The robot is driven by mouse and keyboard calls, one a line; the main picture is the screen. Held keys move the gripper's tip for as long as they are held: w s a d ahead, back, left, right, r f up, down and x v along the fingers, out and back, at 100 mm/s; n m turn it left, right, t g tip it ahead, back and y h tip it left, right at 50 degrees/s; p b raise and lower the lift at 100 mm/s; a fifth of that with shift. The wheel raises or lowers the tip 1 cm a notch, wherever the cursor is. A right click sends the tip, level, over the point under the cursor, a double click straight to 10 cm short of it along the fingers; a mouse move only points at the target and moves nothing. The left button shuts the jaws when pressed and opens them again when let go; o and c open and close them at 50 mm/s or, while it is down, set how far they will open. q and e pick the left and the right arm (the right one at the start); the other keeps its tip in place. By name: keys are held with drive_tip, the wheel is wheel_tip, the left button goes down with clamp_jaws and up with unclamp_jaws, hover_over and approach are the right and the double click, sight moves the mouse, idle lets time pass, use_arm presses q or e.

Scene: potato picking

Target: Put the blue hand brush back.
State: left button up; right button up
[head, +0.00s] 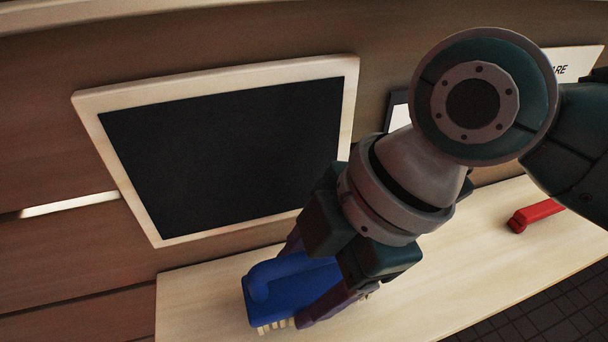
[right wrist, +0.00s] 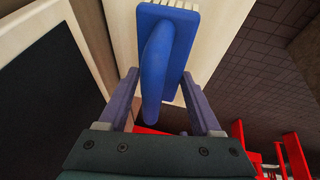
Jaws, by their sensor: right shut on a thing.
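The blue hand brush (head: 266,290) has a rounded blue handle and pale bristles. My right gripper (head: 309,277) is shut on it, with a purple finger on each side of the brush. In the head view the brush is over the left part of the pale wooden shelf (head: 450,265), bristles towards the lower left. I cannot tell whether the bristles touch the shelf. In the right wrist view the brush (right wrist: 158,62) sits between the two fingers (right wrist: 157,102), its bristles at the top edge. My left gripper is not in view.
A framed blackboard (head: 225,145) is on the brown wooden wall behind the shelf. A red object (head: 535,214) lies on the shelf to the right. A white sign (head: 574,66) is at the upper right, partly hidden by my arm. Dark floor tiles (head: 540,315) lie below the shelf's front edge.

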wheel_tip(320, 180, down, 2)
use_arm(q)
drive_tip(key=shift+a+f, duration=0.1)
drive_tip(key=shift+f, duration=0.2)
use_arm(e)
drive_tip(key=o, duration=1.2)
